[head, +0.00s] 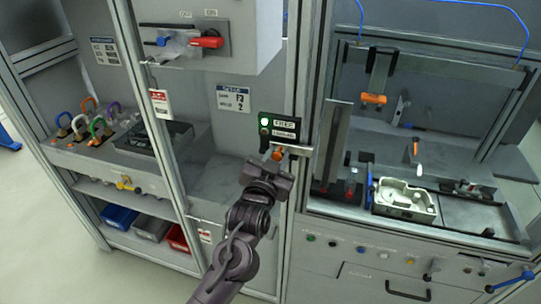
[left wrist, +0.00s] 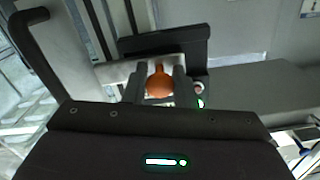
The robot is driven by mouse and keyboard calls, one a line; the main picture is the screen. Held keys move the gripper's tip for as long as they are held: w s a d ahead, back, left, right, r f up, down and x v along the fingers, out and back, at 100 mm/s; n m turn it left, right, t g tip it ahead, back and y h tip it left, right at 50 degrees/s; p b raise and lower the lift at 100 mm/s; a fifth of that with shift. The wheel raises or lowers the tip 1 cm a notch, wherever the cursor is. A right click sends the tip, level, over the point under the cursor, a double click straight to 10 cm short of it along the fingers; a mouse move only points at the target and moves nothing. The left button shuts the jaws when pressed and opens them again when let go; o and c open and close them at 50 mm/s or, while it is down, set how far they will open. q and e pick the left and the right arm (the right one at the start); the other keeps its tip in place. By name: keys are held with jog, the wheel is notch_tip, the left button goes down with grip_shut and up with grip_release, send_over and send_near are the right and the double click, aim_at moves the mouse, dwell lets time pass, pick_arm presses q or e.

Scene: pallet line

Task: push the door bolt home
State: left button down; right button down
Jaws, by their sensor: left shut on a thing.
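The door bolt (head: 300,149) is a pale metal bar with an orange knob (head: 278,154), just below a small dark sign with a green lamp on the frame post. My left gripper (head: 272,162) reaches up to the knob from below. In the left wrist view, the orange knob (left wrist: 159,83) sits between the two dark fingers (left wrist: 160,88), which are shut on it. Part of the pale bolt bar (left wrist: 112,72) shows left of the fingers. The fingers hide much of the bolt, and I cannot tell how far it is slid. My right gripper is not in view.
The dark sign (head: 279,130) is close above the gripper. A machine bay on the right holds a pale metal housing (head: 404,200). On the left, a bench carries coloured padlocks (head: 98,127) and a dark box (head: 155,138), with coloured bins (head: 150,228) below.

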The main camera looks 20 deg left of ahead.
pick_arm(q)
jog(key=c, duration=1.6)
grip_release()
jog(key=shift+d+f, duration=0.1)
jog(key=shift+d, duration=0.05)
jog(key=shift+o, duration=0.3)
jog(key=shift+d, duration=0.15)
jog(key=shift+s, duration=0.35)
jog(key=s+b, duration=0.2)
jog(key=s, duration=0.5)
jog(key=shift+a+b, duration=0.25)
jog(key=shift+b, duration=0.15)
